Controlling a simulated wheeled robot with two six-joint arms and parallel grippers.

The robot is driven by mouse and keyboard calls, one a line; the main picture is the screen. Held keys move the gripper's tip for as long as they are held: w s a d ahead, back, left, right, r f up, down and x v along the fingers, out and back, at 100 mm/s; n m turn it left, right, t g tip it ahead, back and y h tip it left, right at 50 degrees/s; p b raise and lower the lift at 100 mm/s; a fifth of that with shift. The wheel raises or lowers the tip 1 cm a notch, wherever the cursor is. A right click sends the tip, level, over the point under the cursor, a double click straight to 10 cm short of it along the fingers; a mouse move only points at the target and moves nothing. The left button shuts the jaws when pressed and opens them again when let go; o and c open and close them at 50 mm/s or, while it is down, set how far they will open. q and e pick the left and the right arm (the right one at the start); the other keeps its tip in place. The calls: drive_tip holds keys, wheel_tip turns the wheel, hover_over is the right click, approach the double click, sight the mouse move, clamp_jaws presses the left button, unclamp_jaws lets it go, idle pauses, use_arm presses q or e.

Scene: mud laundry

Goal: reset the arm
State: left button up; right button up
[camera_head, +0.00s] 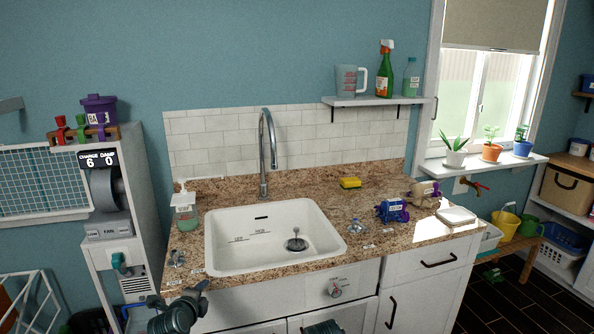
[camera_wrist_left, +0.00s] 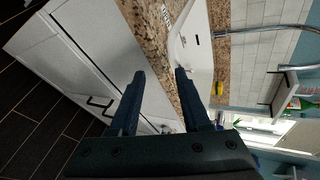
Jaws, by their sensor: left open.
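My left gripper (camera_head: 186,300) is at the bottom left of the head view, in front of the counter's front edge and low beside the sink. In the left wrist view its two dark fingers (camera_wrist_left: 160,75) stand apart with nothing between them. The white sink (camera_head: 222,263) is set in the brown speckled counter (camera_head: 330,195), and its rim also shows past the fingers in the left wrist view (camera_wrist_left: 177,50).
A tall faucet (camera_head: 263,150) stands behind the sink. A yellow sponge (camera_head: 350,183), a blue-purple object (camera_head: 391,210), a beige object (camera_head: 424,194) and a white block (camera_head: 457,216) lie on the counter.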

use_arm(q)
drive_tip(key=s+d+f+n+g+h+p, duration=0.1)
drive_tip(key=s+d+f+n+g, duration=0.25)
drive_tip(key=d, duration=0.45)
drive_tip(key=s+d+f+n+g+h+p, duration=0.1)
drive_tip(key=s+d+f+n+g+p, duration=0.25)
drive_tip(key=d, duration=0.55)
drive_tip(key=s+d+n+g+y, duration=0.1)
drive_tip(key=s+d+n+g, duration=0.1)
drive_tip(key=s, duration=0.5)
drive_tip(key=s+d+n+g+y, duration=0.2)
drive_tip(key=s+d+n+g, duration=0.1)
drive_tip(key=s+n, duration=0.3)
drive_tip(key=shift+s+r+n+g, duration=0.15)
drive_tip(key=shift+s+n+g, duration=0.15)
drive_tip(key=shift+s+g, duration=0.25)
